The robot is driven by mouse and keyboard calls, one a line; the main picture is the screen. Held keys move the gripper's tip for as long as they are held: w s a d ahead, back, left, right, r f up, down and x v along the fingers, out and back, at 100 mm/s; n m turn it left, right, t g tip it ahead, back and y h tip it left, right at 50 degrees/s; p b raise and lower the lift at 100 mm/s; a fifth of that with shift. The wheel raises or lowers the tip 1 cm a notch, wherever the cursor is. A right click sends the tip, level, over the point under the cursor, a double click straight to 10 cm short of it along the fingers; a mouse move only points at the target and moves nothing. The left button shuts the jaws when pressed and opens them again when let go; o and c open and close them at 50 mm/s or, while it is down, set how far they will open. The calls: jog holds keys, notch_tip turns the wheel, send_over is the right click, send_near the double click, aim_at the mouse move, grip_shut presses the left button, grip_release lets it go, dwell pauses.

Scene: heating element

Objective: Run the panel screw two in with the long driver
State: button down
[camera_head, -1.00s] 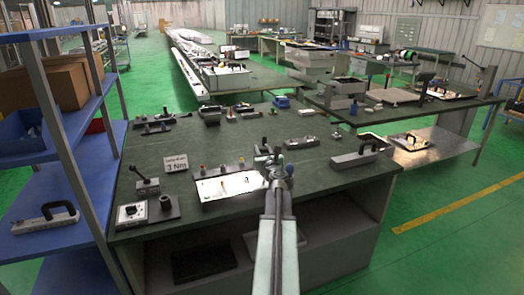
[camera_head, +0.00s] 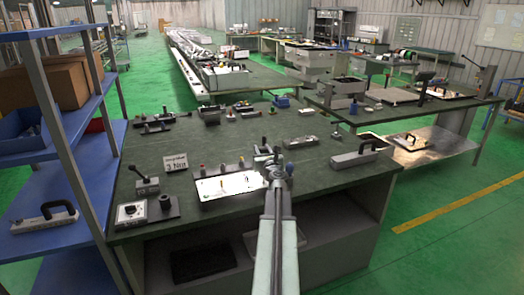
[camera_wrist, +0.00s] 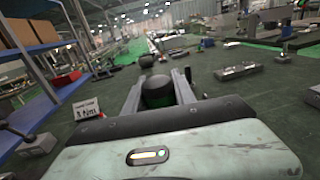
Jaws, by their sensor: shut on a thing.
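My gripper (camera_head: 272,160) is over the front of the green bench, at the right end of the white panel (camera_head: 228,186). In the wrist view its two fingers (camera_wrist: 157,90) are shut on a dark, round-ended handle (camera_wrist: 157,92), apparently the driver's. Its shaft and tip are hidden. The panel lies flat, with small marks on it too small to tell as screws. Several small coloured pegs stand along the panel's back edge. The panel is hidden in the wrist view.
A card reading 3 Nm (camera_head: 175,162) stands left of the panel. A control box with a dial (camera_head: 131,211) is at the front left. A grey block with a black handle (camera_head: 362,154) lies to the right. Blue shelving (camera_head: 75,180) stands at the left.

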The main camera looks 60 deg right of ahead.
notch_tip(320, 180, up, 5)
jog(key=p, duration=0.5)
